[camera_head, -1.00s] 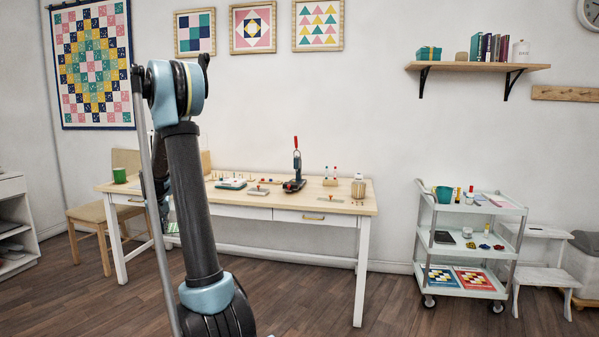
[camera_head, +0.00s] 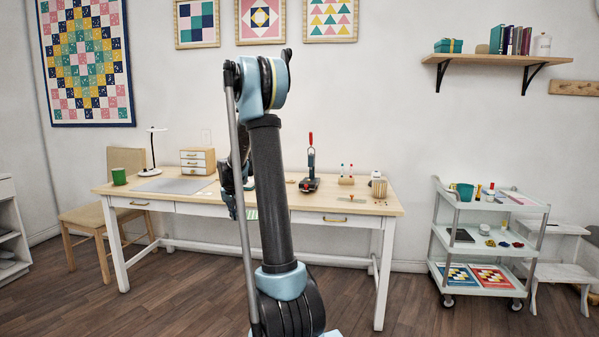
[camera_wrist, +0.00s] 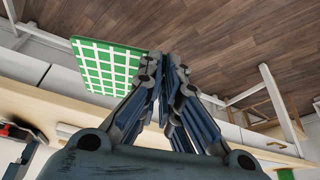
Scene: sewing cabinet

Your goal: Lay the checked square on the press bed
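The checked square (camera_wrist: 105,66), green with white grid lines, shows in the wrist view with its right edge at the fingertips. My gripper (camera_wrist: 163,57) is shut on that edge, and the square sticks out to the left. In the head view, a small green-and-white patch of the square (camera_head: 251,213) shows beside my arm, in front of the table's front edge. The press (camera_head: 310,165), dark with an upright red handle, stands on the table to the right of my arm. Its bed is low at its base and too small to make out clearly.
A white cart (camera_head: 489,238) stands to the right. My arm hides part of the tabletop.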

